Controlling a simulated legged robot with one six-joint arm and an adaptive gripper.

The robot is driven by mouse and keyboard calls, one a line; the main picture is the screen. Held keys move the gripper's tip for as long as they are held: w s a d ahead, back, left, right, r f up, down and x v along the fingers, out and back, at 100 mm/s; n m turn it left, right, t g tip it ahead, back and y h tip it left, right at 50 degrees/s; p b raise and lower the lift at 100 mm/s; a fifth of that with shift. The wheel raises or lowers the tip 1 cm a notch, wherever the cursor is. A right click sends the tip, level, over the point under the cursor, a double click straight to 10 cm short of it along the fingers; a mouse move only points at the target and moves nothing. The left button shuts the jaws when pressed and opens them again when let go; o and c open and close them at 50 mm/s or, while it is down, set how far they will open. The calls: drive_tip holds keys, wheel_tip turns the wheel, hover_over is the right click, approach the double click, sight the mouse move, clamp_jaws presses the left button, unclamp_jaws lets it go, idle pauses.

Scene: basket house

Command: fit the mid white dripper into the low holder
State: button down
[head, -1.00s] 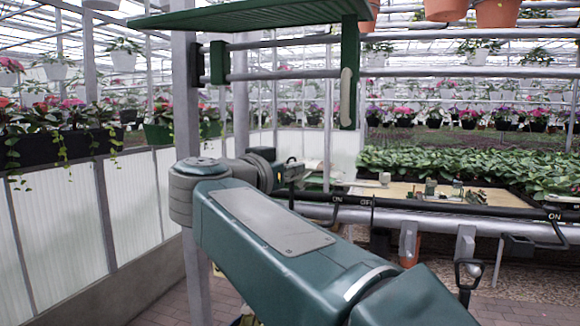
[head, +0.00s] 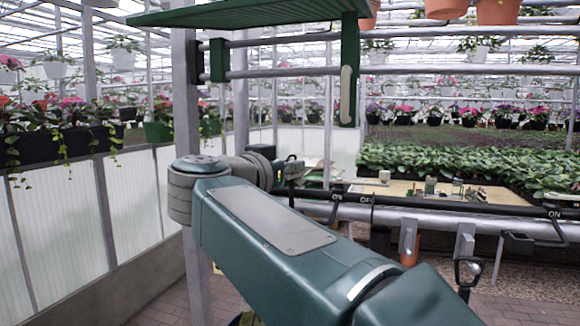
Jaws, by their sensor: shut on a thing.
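My gripper (head: 291,172) is small and dark at the far end of my arm, left of the bench with the tan board. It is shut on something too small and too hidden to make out. A small white piece (head: 384,177) stands on the board; I cannot tell whether it is a dripper. I cannot pick out the mid white dripper or the low holder with certainty. My own arm covers much of the middle of the head view.
A tan board (head: 405,189) on the bench carries several small items. A dark rail with handles (head: 465,209) runs along its front. A green shelf (head: 250,14) on a post hangs above my arm. Planters (head: 60,140) line the left wall. Leafy plants (head: 450,160) fill the back.

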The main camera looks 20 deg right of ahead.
sight(290, 199)
drive_tip(key=shift+f, duration=1.45)
drive_tip(key=shift+f, duration=0.1)
drive_tip(key=shift+f, duration=1.4)
drive_tip(key=c, duration=0.6)
unclamp_jaws()
drive_tip(key=v, duration=1.2)
drive_tip(key=shift+f, duration=0.15)
